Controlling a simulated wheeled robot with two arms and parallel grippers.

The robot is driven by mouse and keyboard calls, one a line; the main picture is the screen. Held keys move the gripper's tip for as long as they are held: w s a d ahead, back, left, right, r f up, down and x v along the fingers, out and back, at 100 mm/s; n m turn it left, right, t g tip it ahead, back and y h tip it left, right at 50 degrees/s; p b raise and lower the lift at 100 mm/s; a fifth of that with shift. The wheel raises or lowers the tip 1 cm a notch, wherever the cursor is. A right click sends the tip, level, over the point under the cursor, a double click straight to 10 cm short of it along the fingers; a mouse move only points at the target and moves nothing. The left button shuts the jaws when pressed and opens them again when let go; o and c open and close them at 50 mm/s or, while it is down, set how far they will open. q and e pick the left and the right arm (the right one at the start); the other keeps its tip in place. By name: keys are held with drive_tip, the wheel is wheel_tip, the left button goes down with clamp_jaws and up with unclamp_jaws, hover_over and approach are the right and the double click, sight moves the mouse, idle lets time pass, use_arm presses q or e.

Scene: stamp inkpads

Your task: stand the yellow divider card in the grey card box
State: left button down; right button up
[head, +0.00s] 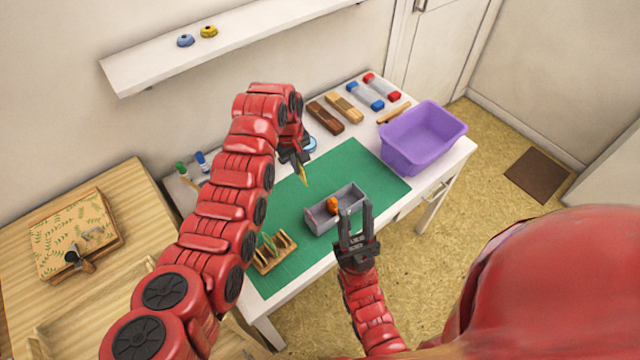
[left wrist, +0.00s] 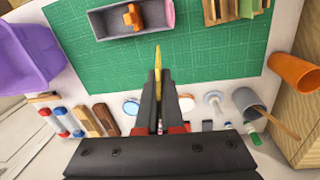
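The yellow divider card (head: 302,178) is in my left gripper (head: 298,163), above the green mat and behind the grey card box. In the left wrist view the card (left wrist: 158,60) shows edge-on between the fingers (left wrist: 158,74), which are shut on it. The grey card box (head: 324,226) stands on the mat, apart from the card; it also shows at the top of the left wrist view (left wrist: 115,31). An orange piece (head: 332,205) is inside it and a pink one (left wrist: 167,14) is at one end. My right gripper (head: 355,209) is open at the box's near right side.
A wooden rack (head: 272,262) with slots stands left of the box on the green mat (head: 377,184). A purple bin (head: 423,140) is at the table's right. Wooden blocks and coloured bottles lie along the back. Mat right of the box is clear.

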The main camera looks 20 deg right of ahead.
use_arm(q)
drive_tip(key=s+d+f+p, duration=0.2)
drive_tip(key=s+d+f, duration=0.2)
drive_tip(key=s+f, duration=0.15)
drive_tip(key=shift+n, duration=0.4)
drive_tip(key=shift+s+f+b, duration=0.2)
drive_tip(key=shift+f+b, duration=2.85)
drive_tip(key=shift+f, duration=2.25)
drive_tip(key=c, duration=1)
unclamp_jaws()
drive_tip(key=shift+r, duration=0.1)
